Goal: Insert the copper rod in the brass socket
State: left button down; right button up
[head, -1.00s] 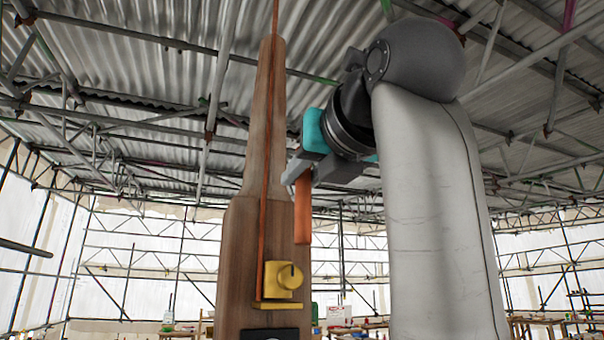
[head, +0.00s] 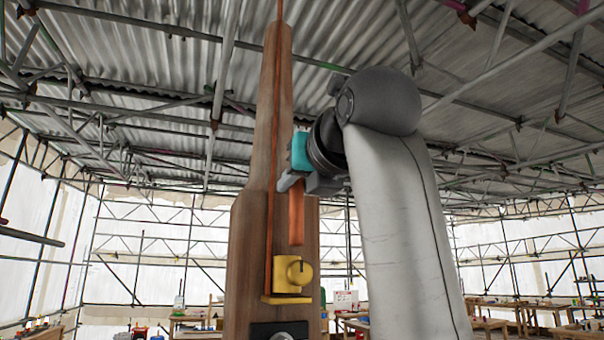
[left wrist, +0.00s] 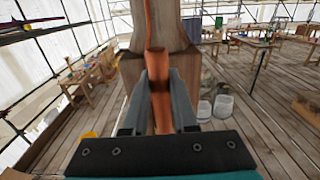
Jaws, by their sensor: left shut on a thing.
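The copper rod (head: 296,219) is a short orange bar hanging upright from my left gripper (head: 291,182), whose jaws are shut on its upper part. In the left wrist view the rod (left wrist: 158,92) stands between the two grey fingers (left wrist: 157,80). The brass socket (head: 281,277) is a yellow block with a round knob and a bottom ledge, fixed to the wooden spire. The rod's lower end is a little above the socket, slightly right of its middle, and looks apart from it. The depth gap is unclear. My right gripper is not in view.
The wooden spire (head: 246,255) stands upright, with a thin copper strip (head: 269,190) running down its face to the socket. A dark plate (head: 262,331) sits below the socket. Workbenches (head: 490,312) stand far back. The plank floor (left wrist: 245,150) shows below.

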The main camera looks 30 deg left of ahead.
pick_arm(q)
jog(key=shift+w+a+f+b, duration=0.45)
jog(key=shift+f+b, duration=0.3)
jog(key=shift+f, duration=0.2)
jog(key=shift+w+a+f+b, duration=0.4)
jog(key=shift+a+f+b, duration=0.15)
jog(key=shift+f+b, duration=0.35)
jog(key=shift+w+a+f+b, duration=0.45)
jog(key=shift+f+b, duration=0.2)
jog(key=shift+f, duration=0.35)
jog(key=c, duration=0.7)
grip_release()
jog(key=shift+o, duration=0.4)
jog(key=shift+f, duration=0.1)
